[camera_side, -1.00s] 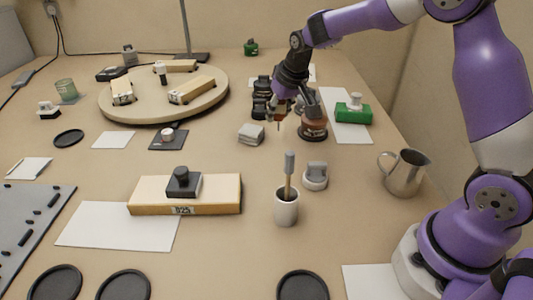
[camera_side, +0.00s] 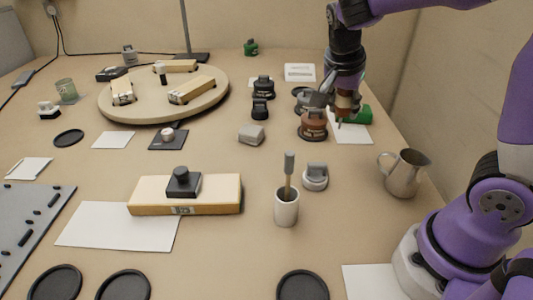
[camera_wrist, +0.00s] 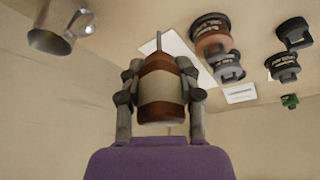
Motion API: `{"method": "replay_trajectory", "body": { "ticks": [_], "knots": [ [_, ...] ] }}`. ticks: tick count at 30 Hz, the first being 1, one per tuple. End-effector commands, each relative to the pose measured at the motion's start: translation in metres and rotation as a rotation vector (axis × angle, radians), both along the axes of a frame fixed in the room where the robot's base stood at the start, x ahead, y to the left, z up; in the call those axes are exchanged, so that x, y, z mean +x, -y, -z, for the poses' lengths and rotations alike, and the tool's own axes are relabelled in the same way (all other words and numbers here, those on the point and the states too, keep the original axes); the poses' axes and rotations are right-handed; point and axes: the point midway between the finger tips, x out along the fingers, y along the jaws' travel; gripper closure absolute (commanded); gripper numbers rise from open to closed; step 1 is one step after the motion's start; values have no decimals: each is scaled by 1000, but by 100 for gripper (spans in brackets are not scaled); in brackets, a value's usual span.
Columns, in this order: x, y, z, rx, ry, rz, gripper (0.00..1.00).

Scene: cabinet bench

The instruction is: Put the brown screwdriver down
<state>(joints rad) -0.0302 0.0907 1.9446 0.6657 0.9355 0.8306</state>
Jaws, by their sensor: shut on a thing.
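The brown screwdriver (camera_side: 344,108) has a brown handle with a pale band and a thin shaft that points down. It also fills the middle of the wrist view (camera_wrist: 160,92), between both fingers. My gripper (camera_side: 345,92) is shut on its handle, and both fingers show in the wrist view (camera_wrist: 160,80). It holds the screwdriver over the white sheet (camera_side: 352,134) at the right of the bench. The tip is close to the sheet; I cannot tell whether it touches.
A green block (camera_side: 364,115) is partly hidden behind my gripper. A brown round-based object (camera_side: 313,126) stands just left. A metal pitcher (camera_side: 404,174) stands nearer the front right. A white cup (camera_side: 286,208) holds a grey-topped tool. Black knobbed objects (camera_side: 263,90) stand further left.

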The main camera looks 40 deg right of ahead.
Motion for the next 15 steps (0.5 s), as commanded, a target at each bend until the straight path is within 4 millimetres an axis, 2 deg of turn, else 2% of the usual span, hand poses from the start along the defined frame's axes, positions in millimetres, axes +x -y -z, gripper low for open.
{"method": "replay_trajectory", "body": {
  "ticks": [3,5,15],
  "knots": [
    [-19,14,0,-13,8,155,100],
    [-24,22,3,-17,9,192,100],
    [-43,101,52,-16,7,206,100]
  ]
}}
